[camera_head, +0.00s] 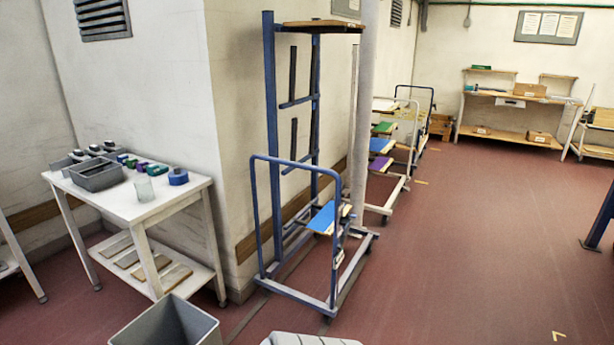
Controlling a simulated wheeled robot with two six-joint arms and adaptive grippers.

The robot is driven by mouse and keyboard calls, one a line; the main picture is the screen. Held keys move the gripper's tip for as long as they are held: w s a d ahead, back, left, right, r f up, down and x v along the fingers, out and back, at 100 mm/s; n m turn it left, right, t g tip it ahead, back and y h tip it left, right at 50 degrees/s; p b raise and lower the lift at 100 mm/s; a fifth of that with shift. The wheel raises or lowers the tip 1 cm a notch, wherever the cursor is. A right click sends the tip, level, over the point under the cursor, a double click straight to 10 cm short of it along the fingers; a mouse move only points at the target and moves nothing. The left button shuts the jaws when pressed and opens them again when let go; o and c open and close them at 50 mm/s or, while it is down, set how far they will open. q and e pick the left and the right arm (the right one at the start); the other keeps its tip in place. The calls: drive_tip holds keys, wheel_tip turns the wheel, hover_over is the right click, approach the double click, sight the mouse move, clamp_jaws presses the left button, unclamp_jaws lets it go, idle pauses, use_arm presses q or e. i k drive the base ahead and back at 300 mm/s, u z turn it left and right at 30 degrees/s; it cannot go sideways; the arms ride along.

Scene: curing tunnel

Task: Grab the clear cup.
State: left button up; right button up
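The clear cup (144,189) stands upright near the front edge of a white table (128,207) at the left. It looks like a see-through glass tumbler. A blue round roll (178,177) sits to its right, and a grey bin (97,175) sits behind it to the left. Neither of my grippers shows in the head view, so I cannot see what they hold.
A grey open crate (190,322) is at the bottom, in front of the table. A blue-framed trolley (312,295) stands right of the table by the wall corner. A workbench (515,101) stands far back. The red floor on the right is mostly clear.

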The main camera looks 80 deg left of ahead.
sight(143, 187)
drive_tip(key=u, duration=3.25)
drive_tip(key=i, duration=0.7)
drive_tip(key=z, duration=0.75)
drive_tip(key=i, duration=1.1)
drive_tip(key=u, duration=0.3)
